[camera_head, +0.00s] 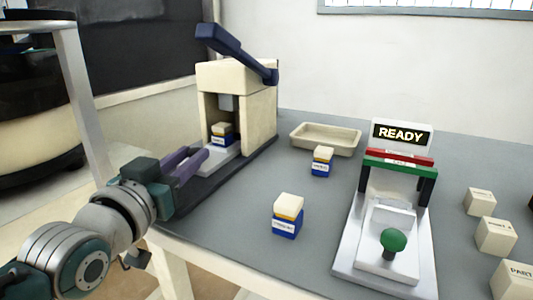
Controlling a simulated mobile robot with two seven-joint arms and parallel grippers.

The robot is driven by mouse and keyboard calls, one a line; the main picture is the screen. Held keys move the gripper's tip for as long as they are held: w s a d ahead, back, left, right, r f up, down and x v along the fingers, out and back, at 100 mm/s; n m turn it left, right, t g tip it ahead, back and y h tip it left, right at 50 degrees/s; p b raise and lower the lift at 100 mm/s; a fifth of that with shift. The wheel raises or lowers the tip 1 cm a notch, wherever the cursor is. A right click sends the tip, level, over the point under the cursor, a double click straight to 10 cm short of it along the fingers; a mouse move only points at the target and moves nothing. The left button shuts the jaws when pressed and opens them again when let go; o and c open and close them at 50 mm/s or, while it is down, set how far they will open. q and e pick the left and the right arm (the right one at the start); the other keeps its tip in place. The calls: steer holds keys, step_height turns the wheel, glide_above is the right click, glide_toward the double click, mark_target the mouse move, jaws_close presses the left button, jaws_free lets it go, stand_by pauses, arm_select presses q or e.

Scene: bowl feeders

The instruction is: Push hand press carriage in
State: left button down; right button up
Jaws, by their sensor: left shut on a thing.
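The hand press (258,112) stands at the back left of the table, a cream housing with a dark blue lever (238,52) raised on top. Its pale carriage (220,157) lies low in the press opening and sticks out at the front. A small part with a blue base, a white band and a yellow and cream top (221,134) sits upright on it. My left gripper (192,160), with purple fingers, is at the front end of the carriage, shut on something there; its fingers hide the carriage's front. My right gripper does not show.
A beige tray (325,139) is behind two similar blocks (288,216) on the grey table. A fixture with a READY sign (401,133) and green knob (394,240) stands right of them. Several cream boxes (496,236) are at the far right.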

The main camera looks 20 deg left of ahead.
arm_select(q)
steer(key=c, duration=0.9)
jaws_free()
steer(key=shift+s, duration=0.2)
steer(key=shift+o, duration=1.2)
steer(key=shift+w, duration=0.1)
steer(key=shift+s, duration=0.4)
steer(key=s+p, duration=0.1)
steer(key=s, duration=0.2)
steer(key=s+p, duration=0.1)
steer(key=s, duration=0.2)
steer(key=s+d+p, duration=0.1)
steer(key=s, duration=0.2)
steer(key=shift+s+d, duration=0.1)
steer(key=shift+r, duration=0.1)
